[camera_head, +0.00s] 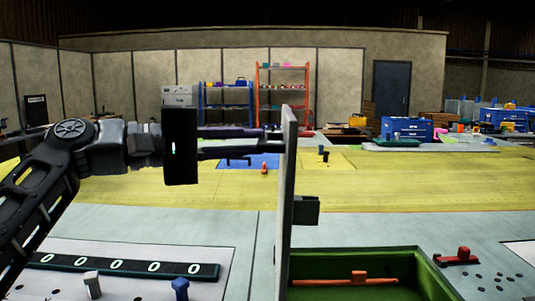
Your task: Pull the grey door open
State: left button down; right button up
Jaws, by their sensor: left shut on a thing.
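A light grey door panel (284,200) stands upright in the middle foreground, seen nearly edge-on. A small dark block (306,210) sits at its right face. My left arm comes in from the left, and its black gripper (268,143) points right, with the fingertips at the panel's left face near its top. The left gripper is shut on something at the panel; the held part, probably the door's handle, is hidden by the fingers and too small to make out. My right gripper is out of view.
Below right is a green tray (430,272) with a red-orange bar (343,281). A dark strip with white rings (123,266) and a blue peg (181,288) lie lower left. Shelves (283,95) and a dark blue-grey door (392,88) stand far back. The yellow floor is mostly clear.

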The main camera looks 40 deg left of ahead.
pick_arm(q)
jog(key=shift+s+a, duration=0.1)
jog(key=shift+a, duration=0.1)
jog(key=c, duration=1.4)
grip_release()
jog(key=shift+c, duration=0.2)
jog(key=v, duration=0.7)
jog(key=shift+s, duration=0.3)
jog(key=shift+a+f, duration=0.1)
jog(key=shift+a, duration=0.05)
